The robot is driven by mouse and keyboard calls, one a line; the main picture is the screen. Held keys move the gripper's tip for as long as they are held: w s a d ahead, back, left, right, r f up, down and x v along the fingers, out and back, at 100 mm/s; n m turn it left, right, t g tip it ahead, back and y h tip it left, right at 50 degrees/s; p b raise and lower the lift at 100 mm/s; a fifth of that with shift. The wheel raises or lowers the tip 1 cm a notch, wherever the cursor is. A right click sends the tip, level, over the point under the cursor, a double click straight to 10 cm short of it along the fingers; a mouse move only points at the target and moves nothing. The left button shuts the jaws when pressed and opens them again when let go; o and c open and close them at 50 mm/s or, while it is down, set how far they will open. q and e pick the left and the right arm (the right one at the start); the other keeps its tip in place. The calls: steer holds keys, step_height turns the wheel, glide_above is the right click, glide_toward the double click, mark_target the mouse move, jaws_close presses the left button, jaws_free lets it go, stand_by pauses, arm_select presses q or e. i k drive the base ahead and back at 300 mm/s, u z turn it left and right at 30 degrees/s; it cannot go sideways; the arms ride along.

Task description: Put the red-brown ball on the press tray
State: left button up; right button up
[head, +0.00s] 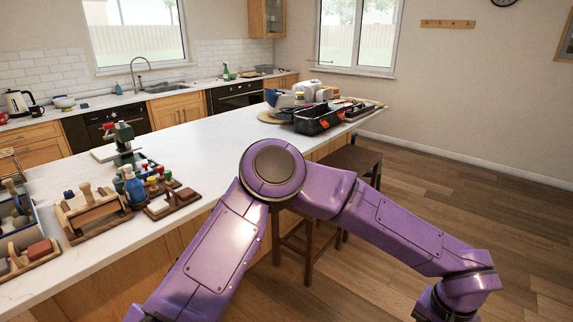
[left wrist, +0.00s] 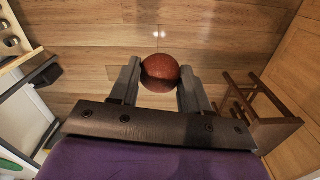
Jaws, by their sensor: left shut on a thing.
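The red-brown ball (left wrist: 160,72) is between the two fingers of my left gripper (left wrist: 160,82) in the left wrist view. The fingers are shut on its sides, and the wooden floor shows behind it. The ball and both grippers are out of the head view. A green press (head: 123,137) with a red part stands on the white counter at the left of the head view. A pale flat plate (head: 103,153) lies at its base; I cannot tell for sure whether this is the press tray.
Bottles, small jars and wooden tool racks (head: 92,211) crowd the counter in front of the press. A black tool tray (head: 318,119) stands at the counter's far end. The white counter (head: 205,143) is clear in the middle. A dark stool (head: 352,160) stands beside it.

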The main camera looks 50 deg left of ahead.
mark_target(141, 166)
steer(key=u, duration=0.3)
steer(key=i, duration=1.5)
steer(key=u, duration=1.75)
steer(key=i, duration=0.8)
steer(key=u, duration=0.8)
